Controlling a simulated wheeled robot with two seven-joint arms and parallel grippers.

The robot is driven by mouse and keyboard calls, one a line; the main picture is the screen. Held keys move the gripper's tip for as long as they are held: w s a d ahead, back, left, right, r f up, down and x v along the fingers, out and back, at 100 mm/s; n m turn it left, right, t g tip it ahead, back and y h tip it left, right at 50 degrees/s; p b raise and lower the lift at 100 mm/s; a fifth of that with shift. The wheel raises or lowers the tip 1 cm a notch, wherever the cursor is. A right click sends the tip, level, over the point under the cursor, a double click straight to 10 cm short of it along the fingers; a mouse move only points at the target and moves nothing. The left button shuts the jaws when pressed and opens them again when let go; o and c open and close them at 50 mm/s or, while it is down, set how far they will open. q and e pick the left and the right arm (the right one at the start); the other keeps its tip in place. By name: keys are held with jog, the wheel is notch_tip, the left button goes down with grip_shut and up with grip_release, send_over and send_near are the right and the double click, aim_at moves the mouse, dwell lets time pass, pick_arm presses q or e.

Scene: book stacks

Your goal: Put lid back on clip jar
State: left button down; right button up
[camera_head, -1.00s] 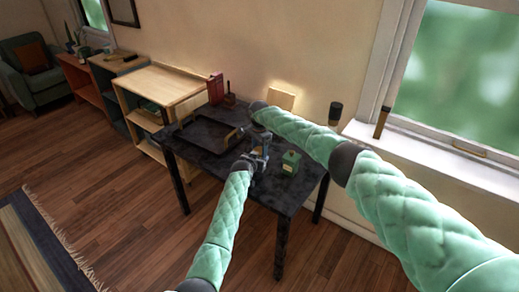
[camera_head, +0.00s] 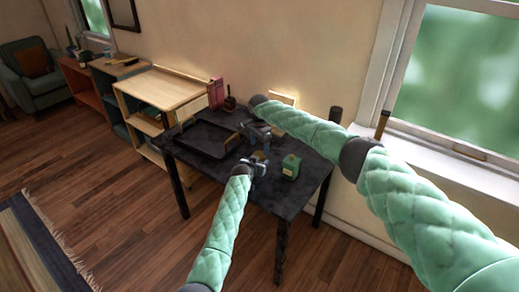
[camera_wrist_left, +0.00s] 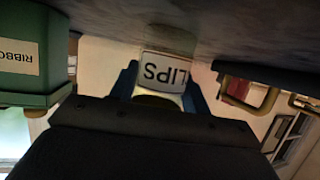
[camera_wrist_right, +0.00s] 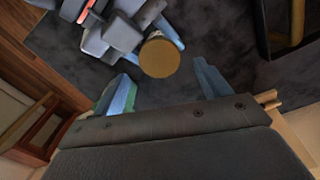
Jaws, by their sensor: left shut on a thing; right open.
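My left gripper (camera_head: 257,166) is shut on the clip jar (camera_wrist_left: 165,72), whose label reads "LIPS" upside down in the left wrist view. The jar stands on or just above the dark table; contact is hard to tell. My right gripper (camera_head: 258,133) is open and empty, beyond the left one. In the right wrist view its fingers (camera_wrist_right: 163,82) are spread, with a round tan-brown disc (camera_wrist_right: 159,58) at the jar's top just past them. I cannot tell if this disc is the lid seated on the jar. The jar is mostly hidden in the head view.
A green ribbon box (camera_head: 291,167) stands right of the left gripper; it shows close by in the left wrist view (camera_wrist_left: 36,60). A black tray (camera_head: 208,141) with brass handles lies left. A pink-red book (camera_head: 216,92) stands at the back. The table's front (camera_head: 270,203) is clear.

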aim_at(260, 155)
jog(key=shift+r, duration=0.15)
jog(key=shift+c, duration=0.5)
jog(key=shift+r+n, duration=1.6)
jog(key=shift+n, duration=0.1)
jog(key=shift+f, duration=4)
jog(key=c, duration=1)
jog(key=o, duration=1.1)
